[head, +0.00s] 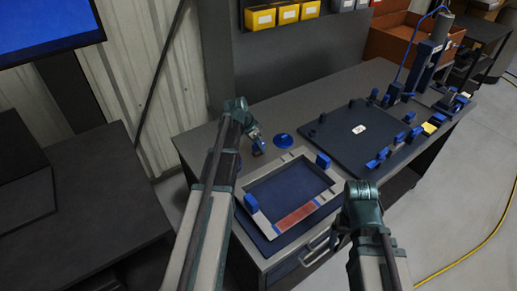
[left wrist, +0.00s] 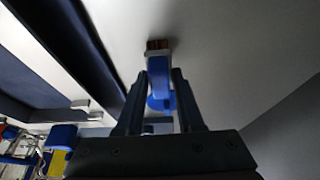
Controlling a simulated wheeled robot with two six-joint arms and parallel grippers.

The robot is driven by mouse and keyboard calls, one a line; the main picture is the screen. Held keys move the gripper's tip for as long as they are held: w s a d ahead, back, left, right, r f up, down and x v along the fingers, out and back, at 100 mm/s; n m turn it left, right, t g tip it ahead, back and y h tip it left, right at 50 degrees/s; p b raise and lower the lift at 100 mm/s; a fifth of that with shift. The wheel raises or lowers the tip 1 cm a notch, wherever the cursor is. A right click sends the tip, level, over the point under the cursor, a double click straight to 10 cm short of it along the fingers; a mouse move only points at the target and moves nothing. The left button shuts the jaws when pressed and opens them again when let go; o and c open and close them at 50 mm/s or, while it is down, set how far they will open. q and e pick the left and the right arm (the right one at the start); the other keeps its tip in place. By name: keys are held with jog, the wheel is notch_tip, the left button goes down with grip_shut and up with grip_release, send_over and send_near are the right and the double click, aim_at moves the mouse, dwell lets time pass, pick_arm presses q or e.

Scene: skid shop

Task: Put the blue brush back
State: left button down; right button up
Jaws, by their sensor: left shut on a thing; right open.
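The blue brush (left wrist: 158,72) is gripped between the two fingers of my left gripper (left wrist: 160,95), with its brown bristles at the far end in the left wrist view. In the head view my left gripper (head: 257,146) is over the left part of the bench, and a little blue of the brush shows at it. A round blue dish (head: 283,140) lies on the bench just right of the gripper, apart from it. My right gripper (head: 362,190) is at the front right of the framed tray, seen from behind, with its fingertips hidden.
A grey-framed tray (head: 262,219) with a blue floor and a reddish patch lies at the bench front. A dark plate (head: 335,139) with several blue blocks lies behind it to the right. Yellow bins (head: 287,14) hang at the back. The bench's back left surface is clear.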

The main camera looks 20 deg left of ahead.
pick_arm(q)
jog(key=shift+r, duration=0.1)
jog(key=shift+f, duration=0.2)
jog(key=c, duration=0.5)
grip_release()
jog(key=shift+c, duration=0.2)
jog(key=shift+r, duration=0.15)
jog(key=shift+s+r+p, duration=0.15)
jog(key=shift+r+p, duration=0.3)
jog(key=p+v, duration=1)
jog(key=v, duration=0.1)
